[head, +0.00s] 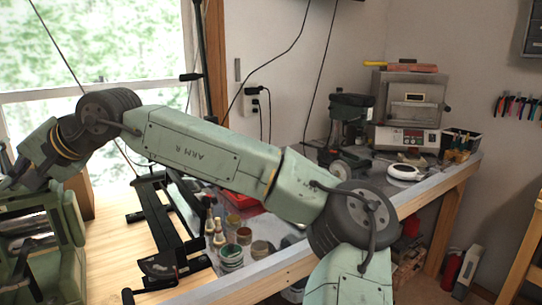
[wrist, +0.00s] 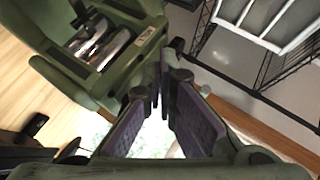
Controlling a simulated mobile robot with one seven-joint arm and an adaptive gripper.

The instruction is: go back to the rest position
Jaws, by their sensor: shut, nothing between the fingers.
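My gripper (wrist: 160,88) shows in the wrist view with its two purple-padded fingers meeting at the tips. It is shut and empty. In the head view my green arm reaches from the left edge across the picture and bends down past the bottom edge at the right. The gripper itself is out of the head view.
The workbench (head: 262,268) behind my arm holds several jars (head: 231,256), a white round device (head: 404,172) and a small furnace (head: 409,105). A red extinguisher (head: 452,270) stands right. The wrist view shows a white rack (wrist: 270,22) at the upper right.

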